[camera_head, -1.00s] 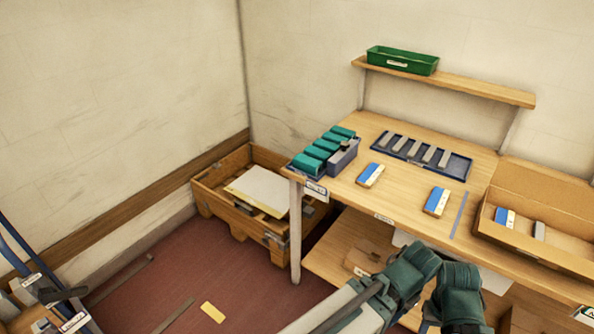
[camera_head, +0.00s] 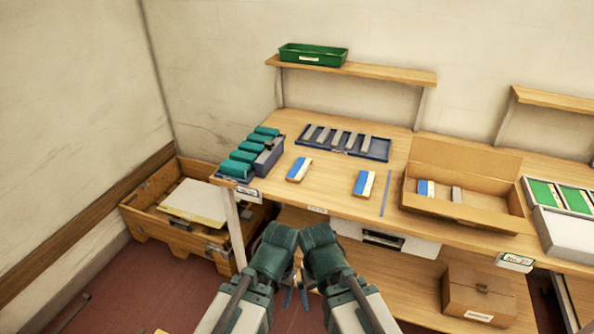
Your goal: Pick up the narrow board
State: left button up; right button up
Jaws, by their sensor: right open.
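I cannot tell for sure which piece is the narrow board. Two small blue-and-white blocks lie flat on the table: one at left (camera_head: 299,169) and one nearer the middle (camera_head: 364,184). A thin blue strip (camera_head: 386,194) lies to the right of them. My two arms come up from the bottom and their teal wrists meet in front of the table edge. My right gripper (camera_head: 297,294) points down below the wrists, open, small and partly hidden, apart from the table pieces. My left gripper is mostly hidden by the wrists.
The wooden table (camera_head: 330,195) holds a blue tray (camera_head: 376,150) of grey bars, teal-topped blocks (camera_head: 247,156), an open cardboard box (camera_head: 480,212) and a white tray with green panels (camera_head: 575,240). A wooden crate (camera_head: 150,222) stands at left; a closed carton (camera_head: 478,300) is below.

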aim_at(296, 173)
jog(key=i+j+u, duration=0.1)
jog(key=u, duration=0.4)
jog(key=i+u, duration=0.25)
jog(key=u, duration=0.25)
